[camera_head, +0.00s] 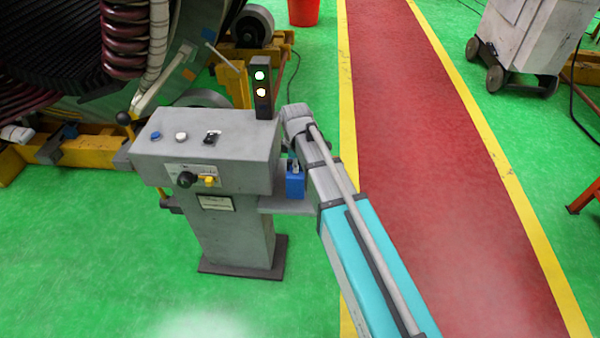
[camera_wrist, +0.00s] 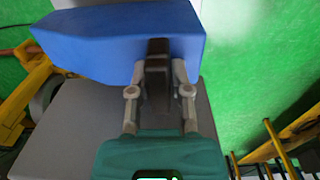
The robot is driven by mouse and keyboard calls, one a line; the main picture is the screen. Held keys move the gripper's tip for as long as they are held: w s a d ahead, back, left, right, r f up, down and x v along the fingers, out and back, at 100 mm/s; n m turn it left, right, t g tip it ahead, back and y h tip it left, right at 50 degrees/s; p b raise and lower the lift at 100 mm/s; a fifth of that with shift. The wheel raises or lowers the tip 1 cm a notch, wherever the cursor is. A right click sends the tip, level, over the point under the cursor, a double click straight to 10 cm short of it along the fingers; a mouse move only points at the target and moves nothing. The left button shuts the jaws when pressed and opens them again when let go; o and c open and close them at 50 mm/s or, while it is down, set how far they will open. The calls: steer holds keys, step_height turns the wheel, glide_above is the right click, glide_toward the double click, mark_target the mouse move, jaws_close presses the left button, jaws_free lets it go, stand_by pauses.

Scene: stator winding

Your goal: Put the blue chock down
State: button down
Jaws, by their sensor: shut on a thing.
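The blue chock (camera_head: 295,183) is at the right side of the grey control console, just over a small grey side shelf (camera_head: 284,204). I cannot tell whether it touches the shelf. In the wrist view the blue chock (camera_wrist: 105,42) fills the upper left, with a dark upright piece at its near side. My gripper (camera_wrist: 158,72) is shut on the chock at this dark piece, with one finger on each side. In the head view my gripper is mostly hidden behind my arm.
The grey console (camera_head: 208,150) has buttons, a knob and a signal light post (camera_head: 262,88) close to my arm. A large coil machine (camera_head: 90,50) with yellow framing stands behind it at left. The red walkway (camera_head: 430,170) on the right is clear.

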steer(key=shift+f+b, duration=1.35)
steer(key=shift+f, duration=0.35)
steer(key=c, duration=0.6)
jaws_free()
steer(key=shift+o, duration=0.2)
steer(key=r+p, duration=1.2)
steer(key=shift+s+r, duration=0.15)
steer(key=shift+s, duration=0.05)
